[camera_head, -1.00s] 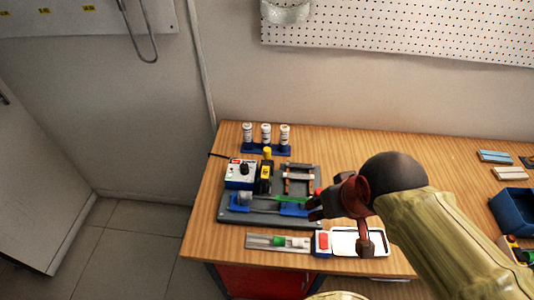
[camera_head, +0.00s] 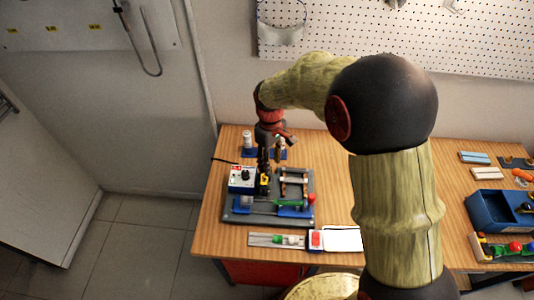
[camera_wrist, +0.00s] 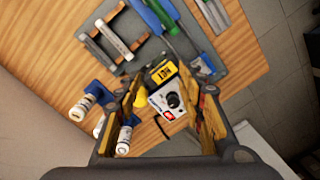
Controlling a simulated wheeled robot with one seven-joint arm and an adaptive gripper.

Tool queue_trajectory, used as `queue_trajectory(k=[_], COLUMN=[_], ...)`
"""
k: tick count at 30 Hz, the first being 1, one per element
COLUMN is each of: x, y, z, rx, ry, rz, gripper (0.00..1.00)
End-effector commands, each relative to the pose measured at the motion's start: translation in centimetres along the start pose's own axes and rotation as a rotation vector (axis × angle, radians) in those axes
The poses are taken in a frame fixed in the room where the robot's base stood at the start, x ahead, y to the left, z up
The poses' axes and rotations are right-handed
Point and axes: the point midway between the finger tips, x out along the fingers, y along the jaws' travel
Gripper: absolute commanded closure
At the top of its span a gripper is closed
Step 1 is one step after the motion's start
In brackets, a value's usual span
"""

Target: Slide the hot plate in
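The hot plate (camera_head: 264,189) is a yellow block labelled HOT, standing on the dark grey base (camera_head: 232,215) beside the white control box (camera_head: 242,178). In the wrist view the hot plate (camera_wrist: 163,73) lies between my fingertips. My gripper (camera_head: 264,172) points down over it, with its fingers (camera_wrist: 168,78) spread to both sides. I cannot tell whether either finger touches it. Blue clamps (camera_head: 292,209) sit along the front of the base. My gripper partly hides the hot plate in the head view.
White bottles (camera_head: 247,139) in a blue rack stand just behind the base, close to my gripper. A brown-barred rack (camera_head: 294,184) is right of the hot plate. A tray with fittings (camera_head: 272,240) lies in front. A blue bin (camera_head: 493,209) stands at the right.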

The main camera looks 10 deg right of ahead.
Motion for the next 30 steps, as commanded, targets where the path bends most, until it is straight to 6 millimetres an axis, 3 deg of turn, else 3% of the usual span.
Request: queue_trajectory(k=[4,8,17,30], x=[1.0,-0.8,-0.5,5.4], y=[1.9,3.1,3.2,3.4], z=[-3.9,-6.0,-6.1,-6.4], rx=[-0.19,-0.336,-0.496,-0.495], ry=[0.014,0.053,0.05,0.05], rz=[0.01,0.042,0.047,0.047], gripper=[0.61,0.61,0.61,0.61])
